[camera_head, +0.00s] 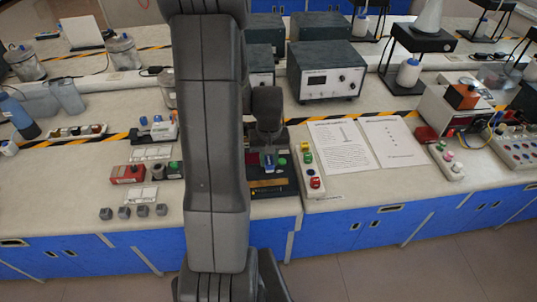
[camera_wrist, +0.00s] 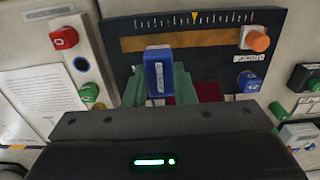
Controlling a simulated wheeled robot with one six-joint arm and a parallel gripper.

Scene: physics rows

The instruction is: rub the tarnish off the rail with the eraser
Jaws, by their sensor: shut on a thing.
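My gripper (camera_wrist: 158,88) is shut on a blue eraser (camera_wrist: 158,66) with a white label; green finger pads flank it in the wrist view. In the head view the eraser (camera_head: 268,161) shows under my gripper (camera_head: 268,152), over a dark panel (camera_head: 285,187). The rail seems to be the brown strip (camera_wrist: 205,39) across this panel, also in the head view (camera_head: 268,183). In the wrist view the eraser's far end overlaps the strip's near edge; I cannot tell whether they touch. The strip looks dull brown; part is hidden behind the eraser.
The panel carries a scale with a yellow pointer (camera_wrist: 194,17), an orange knob (camera_wrist: 258,42) and a blue button (camera_wrist: 248,82). A white button strip (camera_head: 307,172) stands close on the right, then paper sheets (camera_head: 342,146). Several grey blocks (camera_head: 142,211) sit at left.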

